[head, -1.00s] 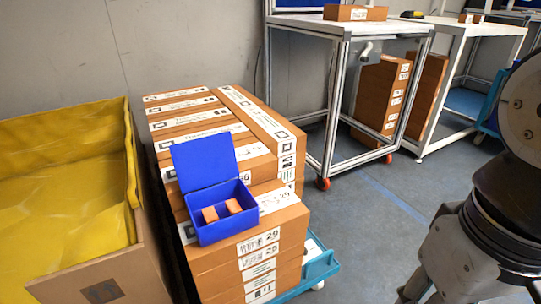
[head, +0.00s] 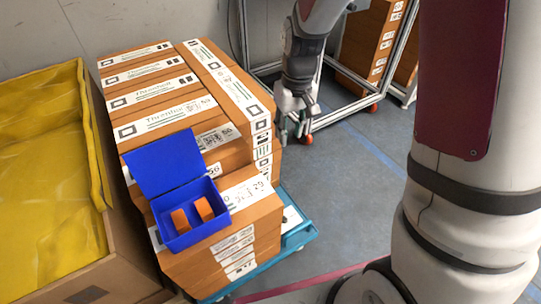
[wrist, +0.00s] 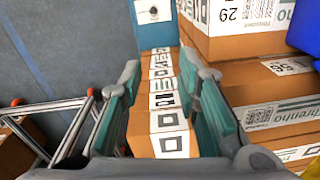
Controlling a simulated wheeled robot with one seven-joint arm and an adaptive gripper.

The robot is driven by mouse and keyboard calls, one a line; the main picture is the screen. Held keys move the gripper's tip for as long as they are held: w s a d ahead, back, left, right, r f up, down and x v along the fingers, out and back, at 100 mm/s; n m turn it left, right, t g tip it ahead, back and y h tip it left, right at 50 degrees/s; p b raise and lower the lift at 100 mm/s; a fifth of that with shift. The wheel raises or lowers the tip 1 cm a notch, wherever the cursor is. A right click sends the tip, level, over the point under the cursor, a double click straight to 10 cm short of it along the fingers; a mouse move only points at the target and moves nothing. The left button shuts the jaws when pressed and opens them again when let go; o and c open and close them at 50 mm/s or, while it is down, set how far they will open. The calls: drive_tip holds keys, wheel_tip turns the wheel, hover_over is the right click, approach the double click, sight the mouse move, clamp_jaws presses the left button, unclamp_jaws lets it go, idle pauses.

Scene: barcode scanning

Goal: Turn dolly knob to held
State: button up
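The dolly (head: 305,236) is a blue-teal platform under a stack of cardboard boxes in the head view. A white plate (head: 291,217) sits on its near right corner. In the wrist view the dolly (wrist: 152,32) is at the top, with a small dark knob (wrist: 153,11) on a pale plate. The knob's setting is too small to read. My gripper (head: 297,122) hangs beside the right side of the stack, apart from the knob. In the wrist view my gripper (wrist: 158,66) has its two teal fingers spread, with nothing held between them.
Labelled boxes (head: 228,88) rise close to my gripper. A blue open bin (head: 184,208) with orange blocks rests on the stack.

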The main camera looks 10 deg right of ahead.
drive_tip(key=w+f+p, duration=0.3)
drive_tip(key=w+f, duration=0.1)
drive_tip(key=f, duration=0.6)
drive_tip(key=n+p, duration=0.2)
drive_tip(key=p, duration=0.3)
hover_over(284, 219)
drive_tip(key=w, duration=0.1)
wheel_tip(284, 219, down, 23)
drive_tip(key=shift+h, duration=0.3)
wheel_tip(284, 219, down, 12)
drive_tip(key=b, duration=0.3)
drive_tip(key=shift+w+d+f+b, duration=0.1)
drive_tip(key=shift+w+f+b, duration=0.05)
drive_tip(key=shift+f+b, duration=0.15)
drive_tip(key=shift+r, duration=0.1)
clamp_jaws()
